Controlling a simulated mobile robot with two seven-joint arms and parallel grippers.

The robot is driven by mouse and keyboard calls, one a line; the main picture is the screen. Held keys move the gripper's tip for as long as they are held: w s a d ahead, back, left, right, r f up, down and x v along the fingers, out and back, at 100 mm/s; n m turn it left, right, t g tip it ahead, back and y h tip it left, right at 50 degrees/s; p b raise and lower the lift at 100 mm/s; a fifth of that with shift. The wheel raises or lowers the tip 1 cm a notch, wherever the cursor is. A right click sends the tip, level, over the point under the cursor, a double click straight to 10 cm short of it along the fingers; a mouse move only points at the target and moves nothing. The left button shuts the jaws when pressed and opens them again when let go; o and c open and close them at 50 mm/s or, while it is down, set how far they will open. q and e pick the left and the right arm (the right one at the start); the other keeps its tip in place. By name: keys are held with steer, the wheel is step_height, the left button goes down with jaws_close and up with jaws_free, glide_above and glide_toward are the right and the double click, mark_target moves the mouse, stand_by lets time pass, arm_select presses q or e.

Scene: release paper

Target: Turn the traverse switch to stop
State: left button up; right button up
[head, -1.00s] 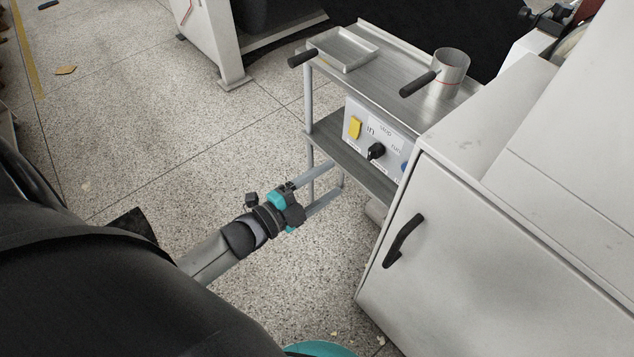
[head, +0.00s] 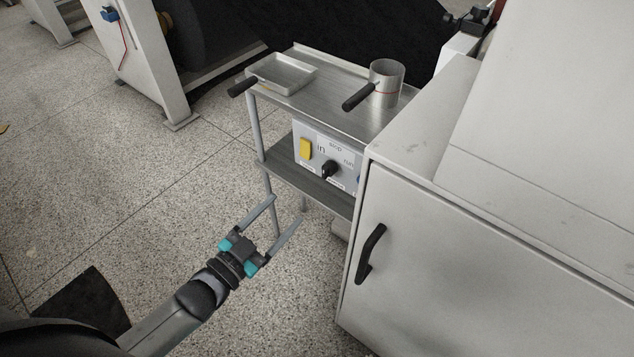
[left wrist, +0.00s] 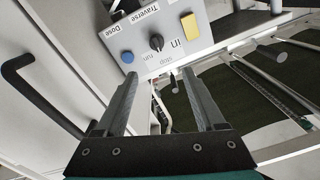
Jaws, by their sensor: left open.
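The traverse switch is a black knob (head: 328,170) on a light control panel (head: 313,172), with "in", "stop" and "run" marked around it. In the left wrist view the knob (left wrist: 156,42) appears upside down beside the word "Traverse"; which mark it points to is hard to tell. My left gripper (head: 285,210) is open and empty, below and to the left of the panel, apart from the knob. In the left wrist view its two fingers (left wrist: 158,74) reach toward the panel, with the knob beyond the gap between them. My right gripper is not in view.
The panel sits on a metal cart under its top (head: 335,95), which holds a shallow tray (head: 282,72) and a metal pot (head: 387,82). A white cabinet (head: 430,260) stands close on the right. Floor at left is open.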

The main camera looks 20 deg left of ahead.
mark_target(324, 175)
arm_select(q)
steer(key=w+d+n+b, duration=0.1)
steer(key=w+n, duration=0.1)
steer(key=w, duration=0.2)
steer(key=w+d+n+b, duration=0.2)
steer(key=w, duration=0.2)
steer(key=w+d+f+n+b, duration=0.1)
steer(key=w+n+b, duration=0.1)
steer(key=w, duration=0.2)
steer(key=shift+d+y, duration=0.2)
steer(key=shift+y, duration=0.2)
steer(key=shift+b+x, duration=0.65)
steer(key=shift+x, duration=0.45)
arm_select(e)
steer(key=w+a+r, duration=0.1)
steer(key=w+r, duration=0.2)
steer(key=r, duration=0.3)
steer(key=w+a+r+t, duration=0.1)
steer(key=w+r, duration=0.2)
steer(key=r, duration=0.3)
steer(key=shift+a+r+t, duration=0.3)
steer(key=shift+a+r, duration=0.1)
arm_select(q)
steer(key=shift+c, duration=0.2)
jaws_close()
